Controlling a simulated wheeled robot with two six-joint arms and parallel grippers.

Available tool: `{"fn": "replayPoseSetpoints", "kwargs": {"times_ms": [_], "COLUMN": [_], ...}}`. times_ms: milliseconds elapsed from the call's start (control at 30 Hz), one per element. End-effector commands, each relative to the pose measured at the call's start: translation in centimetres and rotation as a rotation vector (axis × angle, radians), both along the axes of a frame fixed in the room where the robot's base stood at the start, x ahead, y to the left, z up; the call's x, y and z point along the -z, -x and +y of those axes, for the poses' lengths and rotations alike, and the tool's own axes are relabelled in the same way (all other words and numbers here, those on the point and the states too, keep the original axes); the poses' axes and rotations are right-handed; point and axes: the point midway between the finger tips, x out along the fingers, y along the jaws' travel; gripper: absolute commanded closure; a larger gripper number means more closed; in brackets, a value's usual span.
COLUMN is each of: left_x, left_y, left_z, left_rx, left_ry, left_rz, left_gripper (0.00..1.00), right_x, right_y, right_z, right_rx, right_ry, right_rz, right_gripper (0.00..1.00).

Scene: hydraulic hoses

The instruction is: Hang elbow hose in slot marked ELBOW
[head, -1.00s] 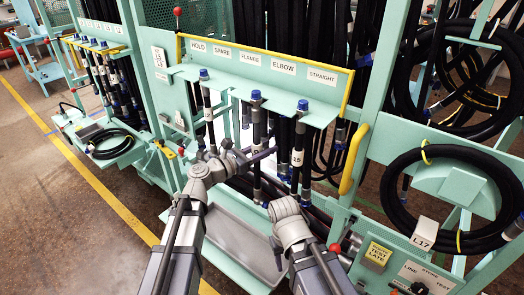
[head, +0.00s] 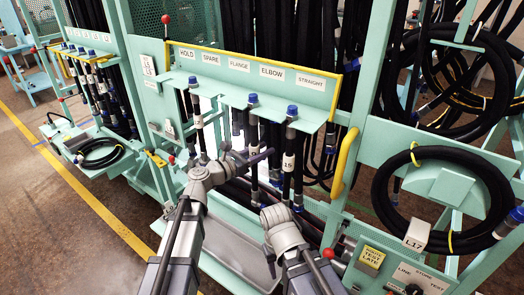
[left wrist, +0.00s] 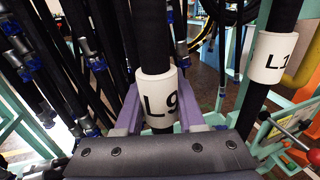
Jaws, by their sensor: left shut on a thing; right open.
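My left gripper (head: 262,156) is shut on a black hose (head: 252,122) with a blue top cap, upright at the hanging shelf (head: 222,93). In the left wrist view the purple fingers (left wrist: 158,112) close around this hose, just at its white L9 label (left wrist: 159,100). The ELBOW label (head: 271,72) is on the sign strip behind; the hose top shows between the FLANGE (head: 239,65) and ELBOW labels. I cannot tell whether it sits in a slot or which fitting shape it has. My right gripper (head: 271,266) is open and empty, low in front of the rack.
Another capped hose (head: 291,135) hangs close to the right of the held one. One more (head: 195,110) hangs at the left end near HOLD. A yellow handle (head: 344,160) and a coiled hose (head: 385,200) tagged L17 are to the right. A grey tray (head: 232,248) lies below.

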Motion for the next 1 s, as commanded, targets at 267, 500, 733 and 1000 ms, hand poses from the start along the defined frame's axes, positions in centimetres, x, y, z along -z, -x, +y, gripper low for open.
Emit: {"fn": "replayPoseSetpoints", "kwargs": {"times_ms": [267,500,733,1000], "left_x": [-0.05,-0.04,-0.03,0.01], "left_y": [0.0,0.01,0.0,0.31], "left_z": [0.01,0.01,0.01,0.33], "left_rx": [0.0,0.0,0.0,-0.001], "left_ry": [0.001,0.001,0.0,0.0], "left_rz": [0.0,0.0,0.0,0.0], "left_gripper": [1.0,0.48,0.27,0.27], "right_x": [-0.03,-0.03,-0.02,0.0], "right_y": [0.0,0.0,0.0,0.0], "right_z": [0.0,0.0,0.0,0.0], "right_rx": [0.0,0.0,0.0,0.0], "right_ry": [0.0,0.0,0.0,0.0], "right_rz": [0.0,0.0,0.0,0.0], "right_gripper": [0.5,0.5,0.5,0.5]}}
